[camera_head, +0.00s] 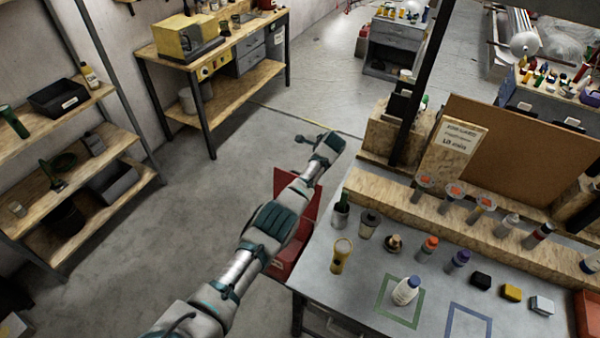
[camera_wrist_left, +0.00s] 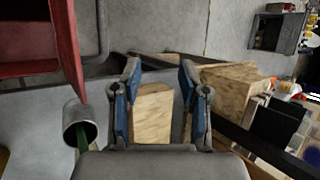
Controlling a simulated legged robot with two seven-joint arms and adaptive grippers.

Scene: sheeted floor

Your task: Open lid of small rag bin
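A red bin (camera_head: 284,262) stands beside the bench's left end in the head view, partly hidden behind my left arm. An upright red panel (camera_head: 291,187) rises at its far side and looks like a raised lid; the arm hides where they join. Red parts of the bin (camera_wrist_left: 66,45) also show at the upper left of the left wrist view. My left gripper (camera_head: 318,142) is beyond the bin, up and right of it, apart from it. In the wrist view its two blue-padded fingers (camera_wrist_left: 159,70) are spread with nothing held between them. My right gripper is out of view.
Floor (camera_head: 215,205) left of the arm is clear.

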